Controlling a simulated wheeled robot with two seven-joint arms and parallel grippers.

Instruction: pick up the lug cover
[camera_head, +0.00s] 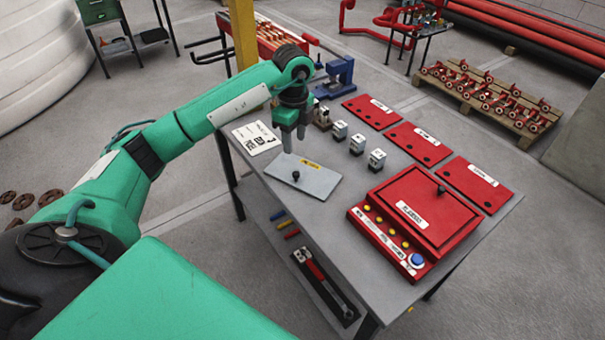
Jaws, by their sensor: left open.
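A flat grey plate (315,183) with a small black knob (296,176) and a yellow label lies on the grey table (330,220); it may be the lug cover, but its label is too small to read. A red box (420,208) at the table's right front has a lid with a black knob (441,190) and a white label. My left gripper (294,143) points down with its fingers open, just behind the grey plate's far edge and above the table. Nothing shows between the fingers. My right gripper is not in view.
Three small metal blocks (357,144) stand in a row right of the gripper. Red panels (420,143) lie behind them. A white card (256,138) lies left of the gripper. A blue device (336,77) stands at the back. The table's front left strip is clear.

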